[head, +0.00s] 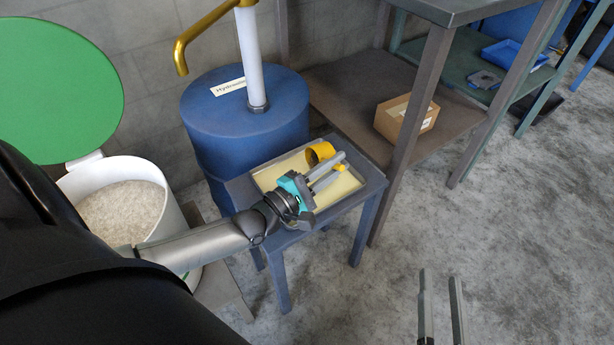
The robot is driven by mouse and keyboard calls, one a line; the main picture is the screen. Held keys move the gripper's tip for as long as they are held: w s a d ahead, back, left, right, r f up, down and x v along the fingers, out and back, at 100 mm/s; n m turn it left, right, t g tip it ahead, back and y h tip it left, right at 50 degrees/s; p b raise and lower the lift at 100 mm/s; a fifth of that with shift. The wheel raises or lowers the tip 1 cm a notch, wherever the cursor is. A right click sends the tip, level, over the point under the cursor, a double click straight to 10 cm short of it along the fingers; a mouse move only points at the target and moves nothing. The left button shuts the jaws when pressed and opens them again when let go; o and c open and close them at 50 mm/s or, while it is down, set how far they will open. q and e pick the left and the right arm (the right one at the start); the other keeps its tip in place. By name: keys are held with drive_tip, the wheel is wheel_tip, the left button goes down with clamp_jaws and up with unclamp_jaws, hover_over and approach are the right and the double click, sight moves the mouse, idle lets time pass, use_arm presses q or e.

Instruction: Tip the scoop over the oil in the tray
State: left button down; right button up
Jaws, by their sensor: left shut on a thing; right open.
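The yellow scoop (319,153) is at my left gripper (337,164), which is shut on its handle. The scoop's round cup lies over the far part of the shallow tray (268,178), and its opening seems turned sideways. I cannot tell whether it touches the tray or what it holds. The pale yellow oil (340,192) shows in the tray beside the fingers. My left gripper and wrist hide the tray's near left part. My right gripper (442,285) is open and empty over the floor at the bottom right, away from the tray.
The tray sits on a small blue table (362,210). Behind it stands a blue drum (215,125) with a yellow-spouted pump. At left is a white bin (155,185) of pale granules with its green lid (60,90) raised. A shelf with a cardboard box (405,118) stands right; floor is clear.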

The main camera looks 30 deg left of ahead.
use_arm(q)
drive_tip(key=shift+s+a+t+h, duration=0.2)
drive_tip(key=shift+s+t, duration=0.2)
drive_tip(key=shift+t, duration=0.25)
drive_tip(key=shift+s+a+t+h, duration=0.2)
drive_tip(key=shift+s+t, duration=0.15)
drive_tip(key=shift+t, duration=0.3)
idle(0.6)
drive_tip(key=shift+r, duration=0.35)
drive_tip(key=shift+s+a+r+n+t, duration=0.15)
drive_tip(key=shift+s+r+t, duration=0.15)
drive_tip(key=shift+r+t, duration=0.4)
drive_tip(key=shift+s+a+r+n+t, duration=0.1)
drive_tip(key=shift+s+r+n+t, duration=0.25)
drive_tip(key=shift+r, duration=0.55)
drive_tip(key=shift+s+a+r+t, duration=0.1)
drive_tip(key=shift+s+r+t, duration=0.15)
drive_tip(key=shift+r+t, duration=0.5)
